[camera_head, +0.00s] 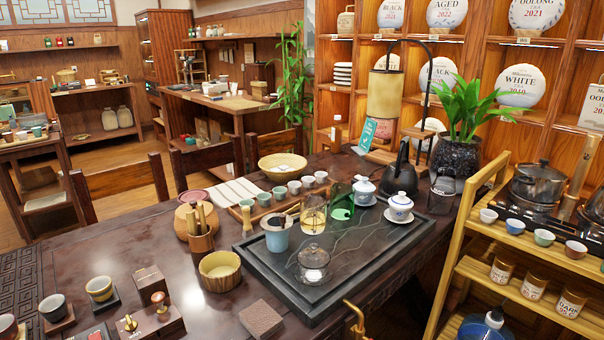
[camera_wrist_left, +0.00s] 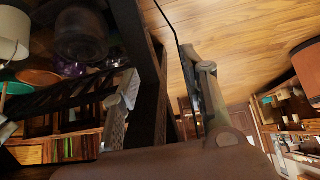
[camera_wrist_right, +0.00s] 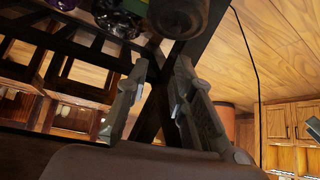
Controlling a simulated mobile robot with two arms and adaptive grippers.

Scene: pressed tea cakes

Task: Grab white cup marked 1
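In the head view, a row of small cups stands on a wooden tray (camera_head: 262,217) near the middle of the dark table. The cups toward the right end look white or pale (camera_head: 307,181), those toward the left greenish. Another white cup (camera_head: 488,215) stands at the left end of a row on the wooden rack at right. I cannot read a number on any cup. Neither gripper shows in the head view. In the left wrist view my left gripper (camera_wrist_left: 165,90) is open and empty. In the right wrist view my right gripper (camera_wrist_right: 158,90) is open and empty.
A black tea tray (camera_head: 350,268) holds a glass pot (camera_head: 313,263), a pitcher and lidded cups. A dark kettle (camera_head: 402,172) and potted plant (camera_head: 458,160) stand behind. Chairs line the far side.

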